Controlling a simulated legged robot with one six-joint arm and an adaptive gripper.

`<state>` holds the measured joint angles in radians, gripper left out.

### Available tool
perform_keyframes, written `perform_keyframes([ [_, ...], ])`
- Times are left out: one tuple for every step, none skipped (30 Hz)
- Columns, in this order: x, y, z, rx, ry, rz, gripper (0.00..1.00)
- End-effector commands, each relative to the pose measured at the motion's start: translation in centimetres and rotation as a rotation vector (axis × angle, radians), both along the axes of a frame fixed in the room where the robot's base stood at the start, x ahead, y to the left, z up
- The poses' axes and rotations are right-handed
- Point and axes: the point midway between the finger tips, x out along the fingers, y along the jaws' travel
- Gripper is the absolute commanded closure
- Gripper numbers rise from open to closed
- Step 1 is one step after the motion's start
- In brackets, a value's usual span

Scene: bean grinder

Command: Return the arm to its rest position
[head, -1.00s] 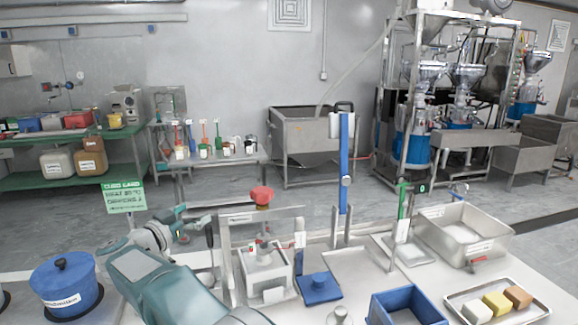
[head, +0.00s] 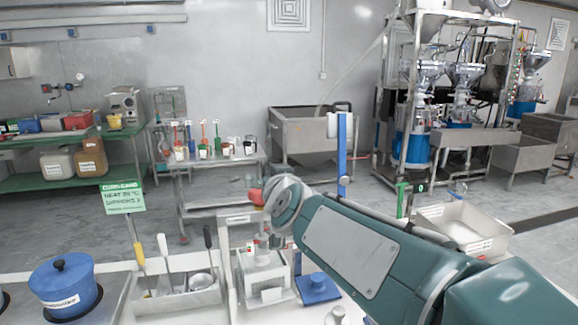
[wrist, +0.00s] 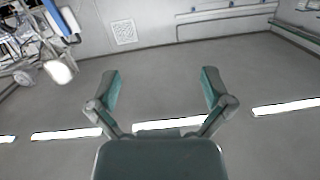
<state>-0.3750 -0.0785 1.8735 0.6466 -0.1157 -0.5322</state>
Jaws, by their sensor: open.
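My arm stretches across the right half of the head view, raised above the counter, and its gripper end is hidden there. In the wrist view my gripper (wrist: 160,90) is open, with its two green fingers spread wide and nothing between them. Beyond the fingers the wrist view shows the ceiling with strip lights (wrist: 168,124) and the upper wall. My gripper touches nothing that I can see.
A blue lidded pot (head: 63,285) stands at the counter's left. A utensil holder (head: 190,297) stands beside it. The white grinder (head: 264,273), a blue piece (head: 317,287) and a steel basin (head: 463,228) lie near or behind my arm.

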Motion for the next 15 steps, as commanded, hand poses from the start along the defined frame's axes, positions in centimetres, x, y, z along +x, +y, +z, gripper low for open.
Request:
perform_keyframes([
  [-1.8,-1.7,-0.7,-0.017,0.046,0.013,0.00],
  [-2.9,-2.5,-1.3,-0.029,0.081,0.023,0.00],
  [-4.4,-3.6,-2.3,-0.044,0.131,0.032,0.00],
  [-5.5,-4.4,-3.1,-0.055,0.168,0.036,0.00],
  [-6.7,-5.3,-4.0,-0.068,0.209,0.039,0.00],
  [-8.3,-6.4,-5.2,-0.084,0.263,0.038,0.00],
  [-9.6,-7.3,-6.1,-0.095,0.305,0.035,0.00],
  [-10.9,-8.2,-7.1,-0.108,0.347,0.030,0.00],
  [-12.7,-9.4,-8.4,-0.124,0.405,0.020,0.00],
  [-14.1,-10.4,-9.4,-0.134,0.449,0.008,0.00],
  [-15.5,-11.3,-10.5,-0.145,0.495,-0.004,0.00],
  [-17.4,-12.5,-11.8,-0.159,0.555,-0.024,0.00],
  [-18.8,-13.4,-12.9,-0.169,0.599,-0.042,0.00],
  [-20.2,-14.2,-13.9,-0.179,0.643,-0.060,0.00],
  [-22.0,-15.2,-15.2,-0.191,0.698,-0.088,0.00],
])
